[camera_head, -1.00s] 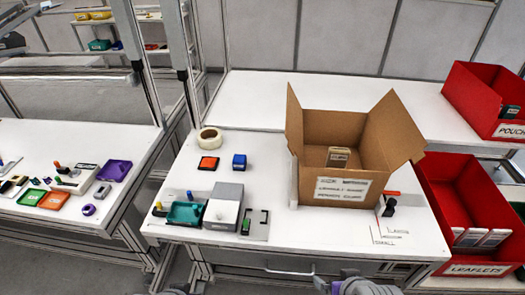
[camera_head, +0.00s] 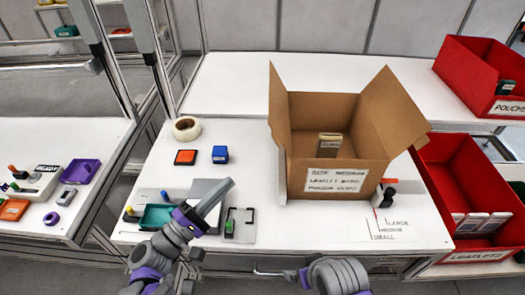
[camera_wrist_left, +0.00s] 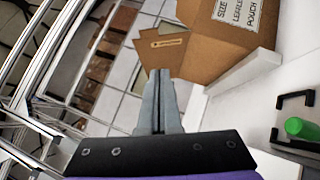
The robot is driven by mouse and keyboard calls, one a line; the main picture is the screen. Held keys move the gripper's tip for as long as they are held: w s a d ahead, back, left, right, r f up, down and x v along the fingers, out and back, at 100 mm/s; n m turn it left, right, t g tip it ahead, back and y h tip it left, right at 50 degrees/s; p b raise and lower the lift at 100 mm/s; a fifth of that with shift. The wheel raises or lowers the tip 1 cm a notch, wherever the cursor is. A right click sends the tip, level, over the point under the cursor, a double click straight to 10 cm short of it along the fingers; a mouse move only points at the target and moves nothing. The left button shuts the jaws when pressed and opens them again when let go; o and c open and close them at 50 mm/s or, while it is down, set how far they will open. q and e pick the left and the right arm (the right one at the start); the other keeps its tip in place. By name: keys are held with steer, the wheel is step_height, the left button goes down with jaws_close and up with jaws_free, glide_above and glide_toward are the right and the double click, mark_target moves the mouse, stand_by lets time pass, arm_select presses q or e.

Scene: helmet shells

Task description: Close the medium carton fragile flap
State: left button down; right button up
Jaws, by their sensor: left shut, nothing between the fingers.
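The medium carton (camera_head: 335,152) stands upright on the white bench, its top open. Its left flap (camera_head: 279,112) and right flap (camera_head: 396,108) stick up and outward; I cannot read a fragile mark on either. In the left wrist view the shut fingers (camera_wrist_left: 160,78) point toward brown cardboard; the carton (camera_wrist_left: 225,48) shows at upper right. My right gripper is out of view; only part of my right arm shows.
A tape roll (camera_head: 186,128), an orange-topped pad (camera_head: 185,157) and a blue box (camera_head: 220,154) lie left of the carton. A teal tray (camera_head: 155,217) is near my left arm. A black-and-red stamp (camera_head: 384,194) stands right of the carton. Red bins (camera_head: 462,190) stand at right.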

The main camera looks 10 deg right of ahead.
arm_select(q)
steer(key=p, duration=0.2)
glide_toward(275, 136)
steer(key=shift+n+t, duration=0.3)
steer(key=shift+n, duration=0.1)
steer(key=w+d, duration=0.4)
steer(key=shift+d, duration=0.2)
steer(key=shift+s+d+r, duration=0.15)
steer(key=shift+d+r, duration=0.05)
steer(key=shift+d, duration=0.15)
steer(key=shift+r, duration=0.15)
